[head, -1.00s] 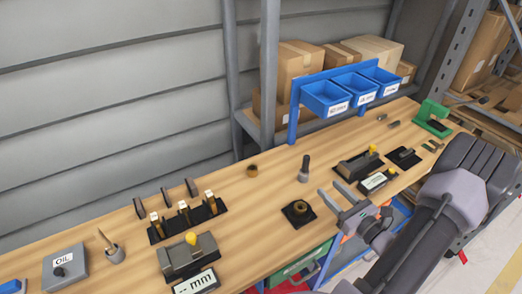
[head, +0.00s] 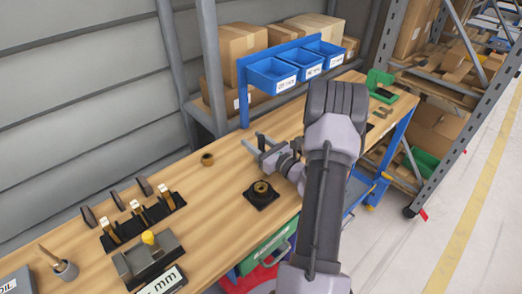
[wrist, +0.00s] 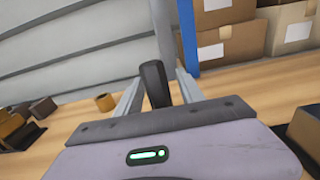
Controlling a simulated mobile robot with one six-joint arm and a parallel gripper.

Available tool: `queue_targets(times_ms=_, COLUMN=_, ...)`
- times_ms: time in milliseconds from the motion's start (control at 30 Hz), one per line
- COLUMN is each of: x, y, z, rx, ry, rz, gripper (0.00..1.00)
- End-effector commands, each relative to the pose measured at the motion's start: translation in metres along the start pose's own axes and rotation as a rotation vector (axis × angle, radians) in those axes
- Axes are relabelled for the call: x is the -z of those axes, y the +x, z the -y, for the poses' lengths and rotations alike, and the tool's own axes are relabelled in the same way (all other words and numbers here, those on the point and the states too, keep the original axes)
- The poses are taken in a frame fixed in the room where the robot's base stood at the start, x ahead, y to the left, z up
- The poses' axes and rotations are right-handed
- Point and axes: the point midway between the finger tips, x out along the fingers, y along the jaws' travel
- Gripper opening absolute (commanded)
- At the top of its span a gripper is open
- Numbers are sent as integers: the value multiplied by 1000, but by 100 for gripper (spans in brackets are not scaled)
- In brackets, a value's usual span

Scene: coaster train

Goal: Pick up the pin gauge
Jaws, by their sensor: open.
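The pin gauge (wrist: 155,84) is a dark upright handle in the wrist view, with its lower part hidden by my gripper's body. My gripper (head: 250,138) is over the bench in the head view, open, its two fingers pointing toward the back left. In the wrist view my gripper (wrist: 158,80) has one finger on each side of the gauge, with the right finger closer to it. I cannot tell whether either finger touches it. In the head view I cannot make out the gauge behind my gripper and arm.
A black square base with a ring (head: 262,195) sits in front of my gripper. A small brass ring (head: 208,159) lies to the left. Blue bins (head: 273,76) stand behind. A black rack (head: 142,221) and a grey block with a yellow knob (head: 148,255) are at the left.

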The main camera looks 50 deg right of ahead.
Motion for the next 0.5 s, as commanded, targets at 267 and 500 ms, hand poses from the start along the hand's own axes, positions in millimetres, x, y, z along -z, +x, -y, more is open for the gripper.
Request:
queue_targets(times_ms=267, x=-1, y=0, z=0, rx=0, ry=0, rz=0, gripper=22)
queue_targets(times_ms=500, x=0, y=0, z=0, rx=0, ry=0, rz=-1, gripper=0)
